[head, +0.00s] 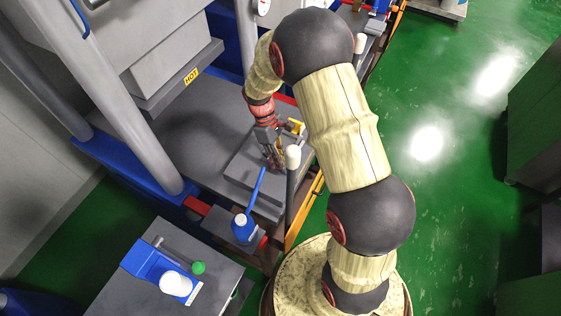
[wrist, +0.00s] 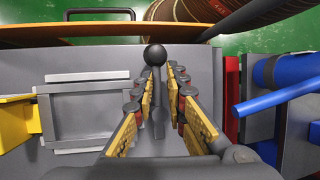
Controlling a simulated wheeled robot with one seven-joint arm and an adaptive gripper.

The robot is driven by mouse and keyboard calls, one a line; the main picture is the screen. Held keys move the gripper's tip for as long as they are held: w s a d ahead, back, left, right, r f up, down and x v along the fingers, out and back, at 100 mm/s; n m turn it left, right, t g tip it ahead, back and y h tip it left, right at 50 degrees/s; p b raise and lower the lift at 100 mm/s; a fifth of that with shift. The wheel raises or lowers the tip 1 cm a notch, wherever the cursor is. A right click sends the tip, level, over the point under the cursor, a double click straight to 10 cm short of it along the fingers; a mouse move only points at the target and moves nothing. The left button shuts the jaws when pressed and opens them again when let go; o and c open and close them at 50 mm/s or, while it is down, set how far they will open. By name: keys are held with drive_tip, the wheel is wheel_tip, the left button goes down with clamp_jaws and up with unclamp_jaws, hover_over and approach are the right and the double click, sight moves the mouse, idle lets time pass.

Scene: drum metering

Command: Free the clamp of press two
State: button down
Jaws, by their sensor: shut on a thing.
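In the wrist view, a dark clamp lever (wrist: 154,56) with a round ball knob stands between the yellow pads of my gripper (wrist: 158,88). The pads are shut on the lever below its knob. In the head view, my gripper (head: 273,158) is low over the grey plate at the front of the press (head: 225,125). The lever itself is hidden there by my fingers. I cannot tell which number this press bears.
A yellow part (head: 296,127) and a white-topped post (head: 292,156) stand close by my gripper. A blue handle (head: 256,188) is nearer the front. A yellow HOT sign (head: 191,77) marks the block above.

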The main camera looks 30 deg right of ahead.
drive_tip(key=shift+w+d, duration=0.15)
drive_tip(key=shift+w, duration=0.05)
idle(0.3)
drive_tip(key=c, duration=2.1)
unclamp_jaws()
drive_tip(key=shift+d, duration=0.15)
drive_tip(key=o, duration=0.4)
drive_tip(key=shift+s, duration=0.1)
drive_tip(key=shift+o, duration=0.4)
